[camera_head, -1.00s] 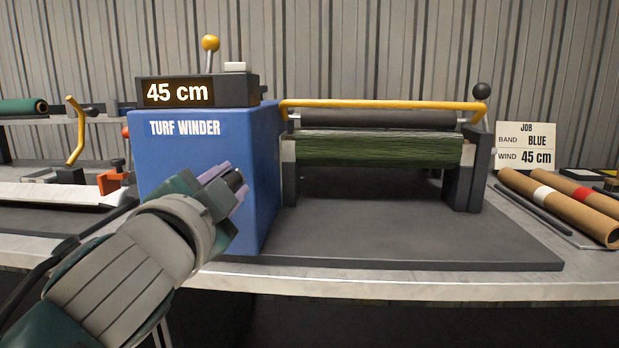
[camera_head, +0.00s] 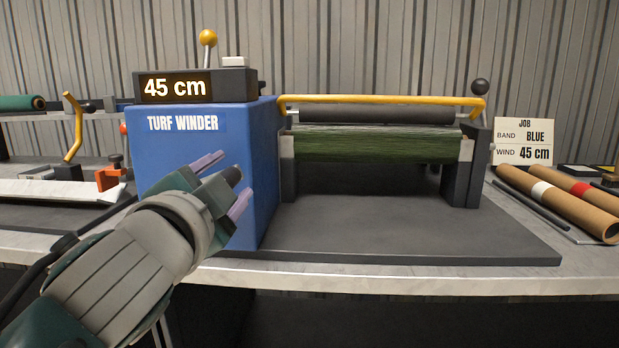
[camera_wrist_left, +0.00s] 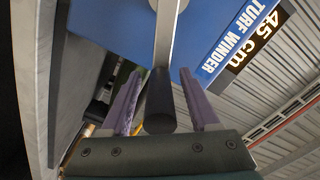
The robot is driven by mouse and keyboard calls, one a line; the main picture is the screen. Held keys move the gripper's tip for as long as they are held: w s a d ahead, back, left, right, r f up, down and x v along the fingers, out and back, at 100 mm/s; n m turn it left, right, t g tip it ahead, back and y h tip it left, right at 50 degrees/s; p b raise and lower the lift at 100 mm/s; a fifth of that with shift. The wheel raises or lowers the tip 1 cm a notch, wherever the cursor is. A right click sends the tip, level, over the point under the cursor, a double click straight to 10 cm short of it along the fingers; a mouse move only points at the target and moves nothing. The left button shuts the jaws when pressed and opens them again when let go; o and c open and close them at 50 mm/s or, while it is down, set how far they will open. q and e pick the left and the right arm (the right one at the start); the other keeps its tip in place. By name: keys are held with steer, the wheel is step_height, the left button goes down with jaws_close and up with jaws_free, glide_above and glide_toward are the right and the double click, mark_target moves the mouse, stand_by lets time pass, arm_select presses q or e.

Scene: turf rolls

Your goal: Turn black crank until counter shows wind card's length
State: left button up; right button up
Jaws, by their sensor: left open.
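The counter (camera_head: 176,87) on top of the blue turf winder (camera_head: 160,165) reads 45 cm. The job card (camera_head: 524,142) at the right says WIND 45 cm and BAND BLUE. My left gripper (camera_head: 224,184) is open in front of the winder's blue face. In the left wrist view, the black crank handle (camera_wrist_left: 160,100) lies between the two spread purple fingers, with a gap on each side. Its metal arm (camera_wrist_left: 166,35) runs up from it. My right gripper is not in view.
A green turf roll (camera_head: 375,145) sits in the winder under a yellow bar (camera_head: 380,101). Cardboard tubes (camera_head: 560,203) with coloured bands lie at the right. An orange clamp (camera_head: 110,174) and a white strip (camera_head: 60,192) lie at the left. The dark base plate in front is clear.

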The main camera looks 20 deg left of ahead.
arm_select(q)
steer(key=v, duration=1)
steer(key=shift+a+r, duration=0.1)
